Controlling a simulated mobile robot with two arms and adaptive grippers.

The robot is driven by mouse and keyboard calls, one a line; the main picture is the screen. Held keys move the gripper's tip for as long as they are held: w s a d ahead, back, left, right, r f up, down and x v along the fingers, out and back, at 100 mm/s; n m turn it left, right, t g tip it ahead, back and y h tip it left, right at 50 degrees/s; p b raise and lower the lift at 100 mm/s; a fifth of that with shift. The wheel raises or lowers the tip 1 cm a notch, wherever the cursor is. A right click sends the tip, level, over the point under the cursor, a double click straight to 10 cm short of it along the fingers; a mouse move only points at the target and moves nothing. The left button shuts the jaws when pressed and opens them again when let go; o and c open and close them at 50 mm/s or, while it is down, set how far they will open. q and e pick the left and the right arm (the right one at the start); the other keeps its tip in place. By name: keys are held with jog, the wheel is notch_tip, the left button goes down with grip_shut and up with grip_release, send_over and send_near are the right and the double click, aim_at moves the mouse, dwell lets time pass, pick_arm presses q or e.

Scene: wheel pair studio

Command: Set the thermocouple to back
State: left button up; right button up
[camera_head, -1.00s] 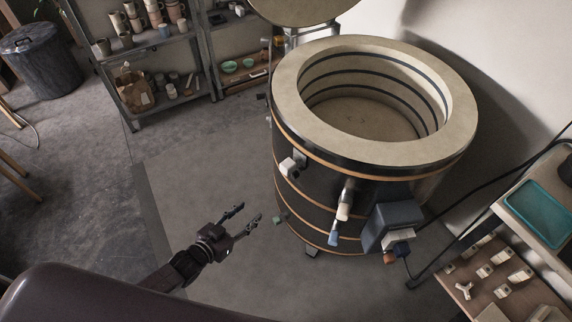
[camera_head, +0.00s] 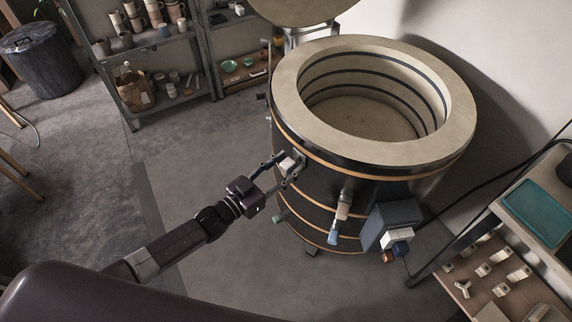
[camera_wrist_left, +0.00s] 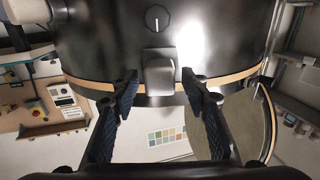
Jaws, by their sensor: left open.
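The round dark kiln (camera_head: 335,205) with copper-coloured bands and a pale rim stands open in the head view. A small pale block (camera_head: 288,163) sticks out of its left side; which part is the thermocouple setting I cannot tell for sure. My left gripper (camera_head: 278,172) is open, its two fingers on either side of this block. In the left wrist view the grey block (camera_wrist_left: 160,76) sits between the open fingertips (camera_wrist_left: 159,88), with a visible gap at each side. A round black dial (camera_wrist_left: 157,18) with a white pointer line is beside it. My right gripper is not in view.
A pale cylindrical plug (camera_head: 343,205) and a grey control box (camera_head: 393,222) stick out of the kiln's front. A cart with a teal tray (camera_head: 540,212) stands at the right. Shelves of pots (camera_head: 150,40) are at the back left. The floor left of the kiln is clear.

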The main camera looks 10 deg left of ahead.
pick_arm(q)
jog(key=shift+c, duration=0.3)
grip_shut()
jog(key=p+v, duration=0.2)
jog(key=v, duration=0.4)
jog(key=shift+s, duration=0.1)
jog(key=shift+o, duration=0.3)
grip_release()
